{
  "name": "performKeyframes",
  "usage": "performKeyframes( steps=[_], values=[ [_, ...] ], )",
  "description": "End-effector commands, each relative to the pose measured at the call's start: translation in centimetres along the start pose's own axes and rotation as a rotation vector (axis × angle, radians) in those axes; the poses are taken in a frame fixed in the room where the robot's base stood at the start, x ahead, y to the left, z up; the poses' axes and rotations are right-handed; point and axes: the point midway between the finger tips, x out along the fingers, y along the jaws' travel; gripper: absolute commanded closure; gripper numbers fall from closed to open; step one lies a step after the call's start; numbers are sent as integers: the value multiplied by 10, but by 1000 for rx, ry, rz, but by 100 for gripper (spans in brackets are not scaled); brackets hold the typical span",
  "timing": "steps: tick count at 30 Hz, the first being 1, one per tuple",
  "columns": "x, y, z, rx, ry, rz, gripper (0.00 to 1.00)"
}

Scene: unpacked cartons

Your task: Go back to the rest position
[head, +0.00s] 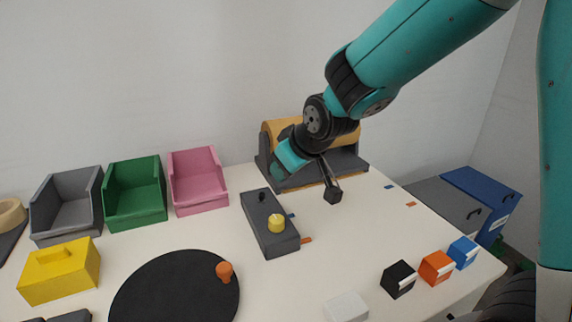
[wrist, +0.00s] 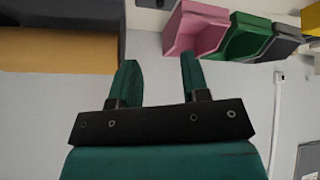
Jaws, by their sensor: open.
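My gripper (head: 280,165) is at the end of my teal arm, which reaches in from the upper right of the head view. It hangs in front of the tan drum and hides part of it. In the wrist view the two teal fingers of my gripper (wrist: 158,72) stand apart with nothing between them. The tan drum (head: 343,131) sits on a dark grey base (head: 352,165) at the back of the table. A dark rod with a block-shaped end (head: 333,196) shows just below my wrist; I cannot tell what it joins.
Grey (head: 68,203), green (head: 135,192) and pink (head: 198,182) bins line the back left. A yellow box (head: 60,272), a black disc (head: 165,295) with an orange peg (head: 225,271), and a grey block with a yellow knob (head: 276,224) stand in front. Small cubes (head: 436,267) lie front right.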

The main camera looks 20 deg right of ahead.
Motion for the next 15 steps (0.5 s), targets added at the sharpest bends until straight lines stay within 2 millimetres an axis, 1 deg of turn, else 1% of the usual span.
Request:
performKeyframes(
  steps=[5,8,11,12,14,15],
  values=[
    [0,0,0,0,0,0,58],
    [-11,-8,0,5,-12,-27,58],
    [-45,-33,6,18,-64,-115,58],
    [-64,-47,11,22,-99,-164,58],
    [-95,-70,23,21,-158,-243,58],
    [-116,-84,32,16,-200,-292,58]
  ],
)
